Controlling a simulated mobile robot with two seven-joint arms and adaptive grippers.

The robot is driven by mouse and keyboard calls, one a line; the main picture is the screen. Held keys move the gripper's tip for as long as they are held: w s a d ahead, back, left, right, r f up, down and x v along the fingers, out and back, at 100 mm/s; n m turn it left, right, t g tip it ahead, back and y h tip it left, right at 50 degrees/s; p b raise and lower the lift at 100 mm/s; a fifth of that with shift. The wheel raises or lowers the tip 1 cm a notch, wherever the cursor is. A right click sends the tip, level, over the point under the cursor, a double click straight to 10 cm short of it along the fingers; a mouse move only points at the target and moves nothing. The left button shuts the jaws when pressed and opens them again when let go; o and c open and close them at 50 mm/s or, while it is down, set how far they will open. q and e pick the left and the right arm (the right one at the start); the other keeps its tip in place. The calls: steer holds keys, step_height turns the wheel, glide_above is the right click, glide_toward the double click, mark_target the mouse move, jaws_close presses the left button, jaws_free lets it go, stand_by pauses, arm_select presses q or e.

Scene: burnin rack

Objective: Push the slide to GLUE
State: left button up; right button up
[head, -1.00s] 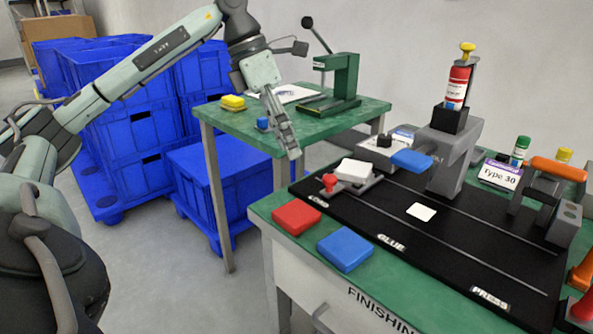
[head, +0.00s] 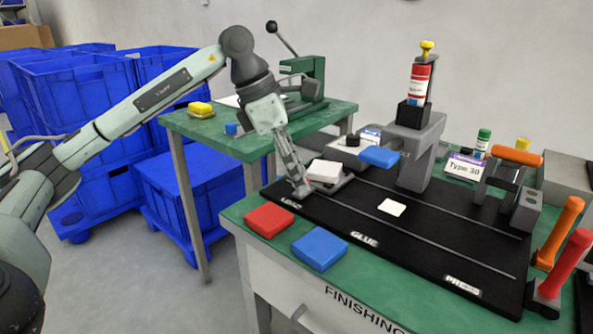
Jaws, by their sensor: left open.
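The slide (head: 338,187) sits at the LOAD end of the black track board (head: 400,238), with a white block (head: 325,170) on top. My left gripper (head: 301,190) is open, low over the board at the slide's left side. It hides the slide's red knob, and I cannot tell whether it touches it. The GLUE label (head: 364,241) is at the middle of the board's front edge, and the PRESS label (head: 462,286) is at its right end. My right gripper is out of view.
A glue stand (head: 419,158) with a red bottle (head: 420,84) and a blue lever pad (head: 379,156) stands behind the track. A white square (head: 391,207) lies on the board. Red (head: 269,220) and blue (head: 319,248) blocks lie in front. An orange-handled clamp (head: 517,157) stands at right.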

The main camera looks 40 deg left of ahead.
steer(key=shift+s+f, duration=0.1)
arm_select(q)
steer(key=shift+c, duration=0.9)
jaws_close()
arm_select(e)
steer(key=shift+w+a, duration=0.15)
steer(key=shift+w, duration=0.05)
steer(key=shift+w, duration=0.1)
arm_select(q)
steer(key=shift+d, duration=0.35)
steer(key=d, duration=0.3)
steer(key=d+p, duration=0.1)
steer(key=d, duration=0.2)
steer(key=d+p, duration=0.1)
steer(key=d, duration=0.2)
steer(key=shift+s+d, duration=0.25)
steer(key=shift+s, duration=0.15)
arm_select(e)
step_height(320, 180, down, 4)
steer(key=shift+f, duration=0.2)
